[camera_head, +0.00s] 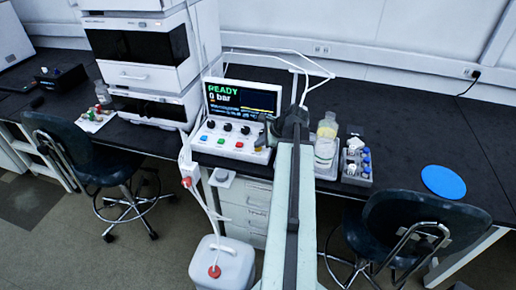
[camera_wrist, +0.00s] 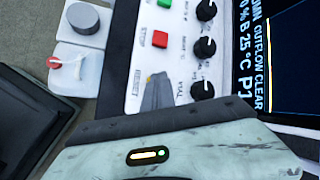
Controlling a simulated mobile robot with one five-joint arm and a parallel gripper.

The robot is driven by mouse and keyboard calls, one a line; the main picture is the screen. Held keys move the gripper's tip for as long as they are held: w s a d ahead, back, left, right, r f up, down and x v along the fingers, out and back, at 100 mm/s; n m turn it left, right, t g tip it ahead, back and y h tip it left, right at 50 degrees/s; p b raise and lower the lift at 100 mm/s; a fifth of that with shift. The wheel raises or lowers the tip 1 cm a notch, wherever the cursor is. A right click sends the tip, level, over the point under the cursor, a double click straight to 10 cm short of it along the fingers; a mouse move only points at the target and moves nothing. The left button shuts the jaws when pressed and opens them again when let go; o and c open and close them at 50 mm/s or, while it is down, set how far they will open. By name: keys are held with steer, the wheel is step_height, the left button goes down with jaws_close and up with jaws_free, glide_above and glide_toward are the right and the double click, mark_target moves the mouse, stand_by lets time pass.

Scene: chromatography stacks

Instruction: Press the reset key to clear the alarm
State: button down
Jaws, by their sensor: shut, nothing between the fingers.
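The control panel (camera_head: 232,150) stands at the front edge of the black bench, and its tilted screen (camera_head: 240,98) reads READY and 0 bar. In the wrist view the RESET label (camera_wrist: 137,84) shows on the panel face, beside the red STOP key (camera_wrist: 160,39). My gripper (camera_wrist: 157,82) is shut and empty, its tips over the spot beside the RESET label. The screen in the wrist view (camera_wrist: 285,60) reads OUTFLOW CLEAR.
Black knobs (camera_wrist: 204,47) line the panel next to the keys. Bottles (camera_head: 326,145) and a vial rack (camera_head: 357,165) stand to the right of my arm. A blue disc (camera_head: 443,182) lies farther right. A white instrument stack (camera_head: 140,75) is left. Tubing arches overhead.

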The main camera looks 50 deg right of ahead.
mark_target(259, 149)
steer(key=shift+r, duration=0.15)
steer(key=shift+r+p, duration=0.8)
steer(key=shift+p, duration=0.1)
step_height(259, 149, up, 5)
steer(key=p, duration=0.5)
